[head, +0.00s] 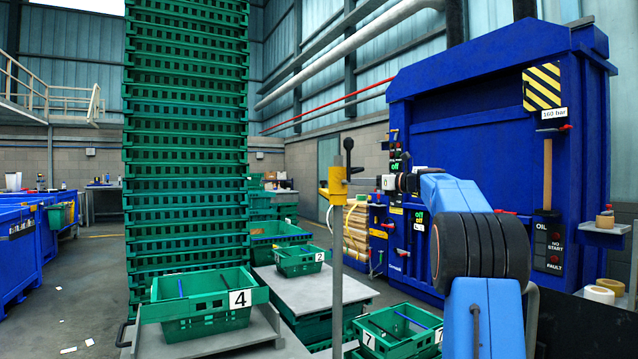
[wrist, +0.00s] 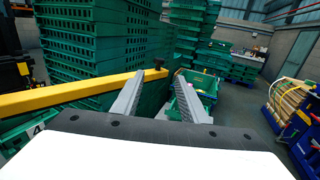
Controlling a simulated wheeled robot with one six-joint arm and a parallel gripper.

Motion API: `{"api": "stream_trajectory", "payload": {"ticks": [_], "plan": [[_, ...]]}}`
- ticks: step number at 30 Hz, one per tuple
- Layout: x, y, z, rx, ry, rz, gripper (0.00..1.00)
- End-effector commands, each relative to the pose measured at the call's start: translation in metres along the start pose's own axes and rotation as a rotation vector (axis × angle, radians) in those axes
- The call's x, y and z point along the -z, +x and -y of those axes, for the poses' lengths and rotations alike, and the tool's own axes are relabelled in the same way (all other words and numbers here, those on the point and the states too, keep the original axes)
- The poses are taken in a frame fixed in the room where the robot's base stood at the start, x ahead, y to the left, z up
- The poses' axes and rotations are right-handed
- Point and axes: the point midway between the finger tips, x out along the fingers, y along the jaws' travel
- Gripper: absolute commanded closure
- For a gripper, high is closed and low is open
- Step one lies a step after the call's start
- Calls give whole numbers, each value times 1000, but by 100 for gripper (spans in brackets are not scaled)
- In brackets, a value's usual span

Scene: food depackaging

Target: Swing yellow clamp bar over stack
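The yellow clamp bar (head: 337,186) shows foreshortened in the head view, at the top of a grey post (head: 337,260). A black knob (head: 348,144) stands up at it. In the wrist view the bar (wrist: 70,96) runs from the left edge to just beyond my fingertips, with the knob (wrist: 158,63) near its end. My gripper (head: 358,182) points left at the bar's knob end. Its two fingers (wrist: 159,76) are apart; I cannot tell whether they touch the bar. The tall stack of green crates (head: 187,150) stands left of the bar, with no bar across its visible front.
Crate 4 (head: 205,314) sits on a grey platform in front of the stack. Crate 2 (head: 300,261) and crate 7 (head: 398,330) stand near the post. The large blue press (head: 480,150) fills the right side. Open floor lies left of the stack.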

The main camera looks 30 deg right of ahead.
Motion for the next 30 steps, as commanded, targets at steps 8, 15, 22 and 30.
{"api": "stream_trajectory", "payload": {"ticks": [8, 15, 22, 30], "plan": [[1, 44, -2, -4, -2, -2, 60], [1, 86, -2, -3, -3, -1, 60], [2, 126, -2, -4, -4, -2, 60], [1, 160, -2, -2, -4, -2, 60]]}}
